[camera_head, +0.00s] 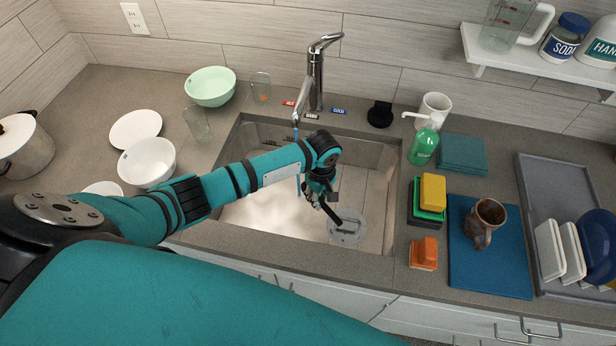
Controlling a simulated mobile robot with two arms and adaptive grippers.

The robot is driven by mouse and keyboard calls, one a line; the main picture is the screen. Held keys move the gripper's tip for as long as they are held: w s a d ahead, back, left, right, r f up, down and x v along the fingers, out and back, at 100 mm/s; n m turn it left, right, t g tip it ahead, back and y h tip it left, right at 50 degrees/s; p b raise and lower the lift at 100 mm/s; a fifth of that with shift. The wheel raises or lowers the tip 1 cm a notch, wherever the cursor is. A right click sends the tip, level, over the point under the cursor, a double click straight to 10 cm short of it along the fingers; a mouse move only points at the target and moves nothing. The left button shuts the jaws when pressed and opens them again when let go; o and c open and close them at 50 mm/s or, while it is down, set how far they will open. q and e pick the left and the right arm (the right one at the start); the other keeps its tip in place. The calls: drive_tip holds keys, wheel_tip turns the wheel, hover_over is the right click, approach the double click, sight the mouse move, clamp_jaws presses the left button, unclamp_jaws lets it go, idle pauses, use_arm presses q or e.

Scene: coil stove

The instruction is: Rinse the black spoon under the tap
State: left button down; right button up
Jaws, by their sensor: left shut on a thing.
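My left gripper (322,194) is over the sink basin (265,215), right of centre, pointing down. It is shut on a thin dark piece, which looks like the black spoon (331,214). The piece slants down and right toward the round grey drain (347,226); its far end is hard to tell from the drain. The chrome tap (316,75) stands behind the sink. A thin blue stream (298,184) shows below its spout, partly hidden by my left arm, left of my gripper. My right gripper is out of view.
Red and blue labels flank the tap. Bowls (147,163) and glasses stand to the left.

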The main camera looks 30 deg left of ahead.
use_arm(q)
drive_tip(key=shift+s+d+r, duration=0.75)
drive_tip(key=shift+s+r, duration=0.15)
drive_tip(key=shift+r, duration=0.05)
drive_tip(key=shift+s+d+r, duration=0.7)
drive_tip(key=shift+s+r, duration=0.15)
drive_tip(key=shift+r, duration=0.05)
